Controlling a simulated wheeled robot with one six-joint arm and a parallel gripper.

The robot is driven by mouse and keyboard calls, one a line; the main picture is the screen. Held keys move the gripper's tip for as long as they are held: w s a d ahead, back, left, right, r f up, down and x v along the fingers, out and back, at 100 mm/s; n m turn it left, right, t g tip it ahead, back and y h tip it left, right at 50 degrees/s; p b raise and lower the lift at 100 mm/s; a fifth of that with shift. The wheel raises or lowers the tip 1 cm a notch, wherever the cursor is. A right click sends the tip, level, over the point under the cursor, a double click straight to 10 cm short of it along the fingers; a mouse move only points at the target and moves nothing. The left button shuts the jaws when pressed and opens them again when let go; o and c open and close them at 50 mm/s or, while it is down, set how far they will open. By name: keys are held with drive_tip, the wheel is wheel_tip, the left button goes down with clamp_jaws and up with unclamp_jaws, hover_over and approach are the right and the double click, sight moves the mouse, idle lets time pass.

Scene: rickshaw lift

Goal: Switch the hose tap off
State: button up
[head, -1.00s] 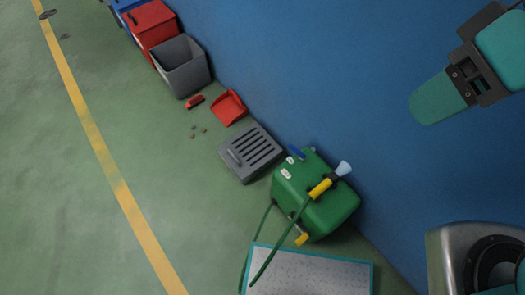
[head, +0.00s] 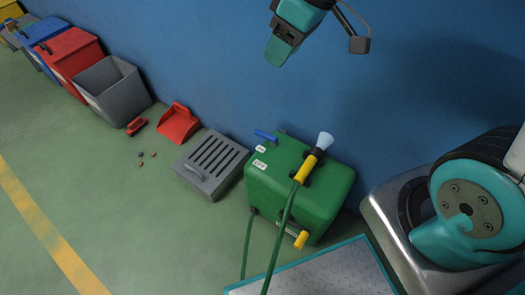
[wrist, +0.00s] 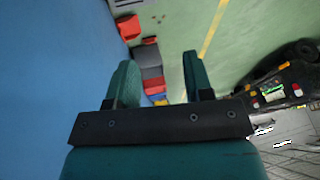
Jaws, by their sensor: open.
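A green box-shaped hose unit (head: 325,200) stands on the floor against the blue wall in the head view. A small blue lever (head: 265,135) sits at its upper left edge, with white labels beside it. A green hose (head: 281,235) with a yellow and black nozzle (head: 310,165) rests on the unit, its clear tip pointing up. A yellow fitting (head: 301,240) shows low on its front. My gripper (head: 274,57) is high in front of the wall, above the unit and apart from it. In the wrist view my gripper (wrist: 161,78) has its two teal fingers apart with nothing held.
Left of the unit are a grey slotted grate (head: 212,162), a red dustpan (head: 178,125), a red brush (head: 137,126) and a grey bin (head: 112,92). A grey, teal-edged panel (head: 325,275) is in front. The floor at left is mostly clear.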

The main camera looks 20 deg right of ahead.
drive_tip(key=n+t+b, duration=0.1)
drive_tip(key=b, duration=1.5)
approach(262, 133)
drive_tip(key=shift+h, duration=0.3)
drive_tip(key=b+x, duration=0.8)
drive_tip(key=x, duration=0.1)
drive_tip(key=shift+a+f, duration=0.1)
drive_tip(key=shift+a, duration=0.15)
clamp_jaws()
